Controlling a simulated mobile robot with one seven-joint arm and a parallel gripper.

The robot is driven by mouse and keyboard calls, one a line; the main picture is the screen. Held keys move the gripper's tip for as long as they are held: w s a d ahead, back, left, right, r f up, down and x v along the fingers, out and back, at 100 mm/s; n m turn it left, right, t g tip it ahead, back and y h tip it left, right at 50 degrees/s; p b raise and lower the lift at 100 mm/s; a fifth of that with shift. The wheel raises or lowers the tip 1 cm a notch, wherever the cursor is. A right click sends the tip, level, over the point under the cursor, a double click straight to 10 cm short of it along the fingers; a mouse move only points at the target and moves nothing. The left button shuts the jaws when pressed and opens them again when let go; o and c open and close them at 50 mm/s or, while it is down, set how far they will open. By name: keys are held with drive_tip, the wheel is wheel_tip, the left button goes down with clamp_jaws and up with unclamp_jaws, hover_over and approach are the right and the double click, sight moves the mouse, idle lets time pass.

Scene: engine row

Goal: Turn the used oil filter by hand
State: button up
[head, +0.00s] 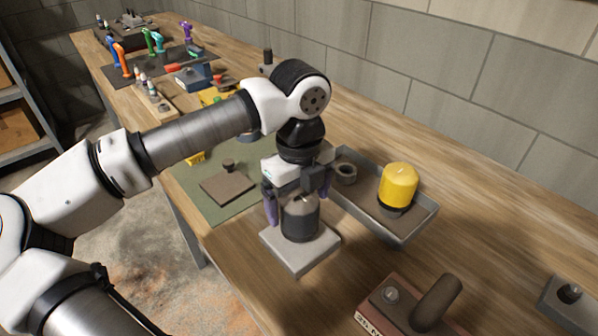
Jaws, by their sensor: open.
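A dark grey canister, which looks like the used oil filter (300,222), stands upright on a light square block (300,254) on the wooden bench. My gripper (290,212) points down over it from above. Its purple fingers are apart, one at the left of the filter and one at its upper right. The gripper is open. I cannot tell whether the fingers touch the filter. A yellow canister (398,185) stands in a grey metal tray (418,232) to the right.
A dark ring (345,172) lies in the tray. A reddish block with a dark cylinder (436,303) is at the front right. A green mat (238,205) with a brown plate (228,186) is at the left. A block wall runs behind. Tools crowd the far bench.

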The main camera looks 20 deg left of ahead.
drive_tip(key=shift+f, duration=0.8)
drive_tip(key=shift+c, duration=0.4)
